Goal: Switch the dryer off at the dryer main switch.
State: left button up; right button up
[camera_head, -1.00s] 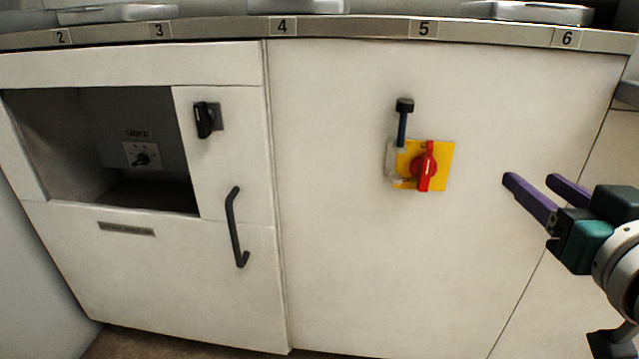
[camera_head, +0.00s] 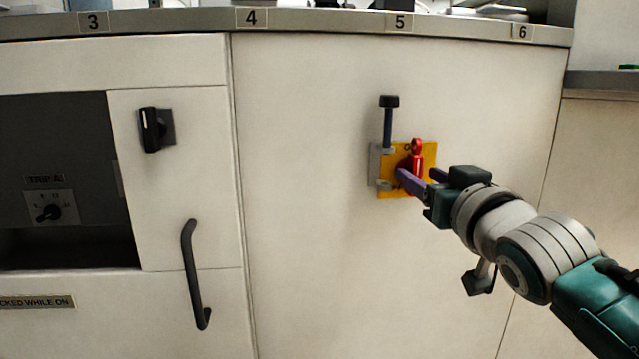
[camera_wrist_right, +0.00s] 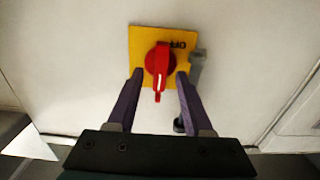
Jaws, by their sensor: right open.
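The dryer main switch is a red rotary handle (camera_head: 417,156) on a yellow plate (camera_head: 429,148), on the white cabinet front below label 5. In the right wrist view the red handle (camera_wrist_right: 159,62) has a white mark and its long end points down in that picture. Upside-down lettering, seemingly OFF, shows at the plate's corner (camera_wrist_right: 178,44). My right gripper (camera_head: 417,177) is open at the switch. In the wrist view its purple fingers (camera_wrist_right: 160,74) stand on either side of the handle, with gaps showing. The fingers partly hide the handle in the head view. My left gripper is out of view.
A grey hasp with a dark upright pin (camera_head: 388,125) stands beside the plate on the left. A black rotary knob (camera_head: 152,130), a door handle (camera_head: 194,275) and a recessed dial (camera_head: 48,212) are farther left. The cabinet front between is bare.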

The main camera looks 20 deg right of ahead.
jog(key=shift+w+d, duration=0.15)
jog(key=shift+w, duration=0.3)
jog(key=shift+c, duration=0.2)
grip_shut()
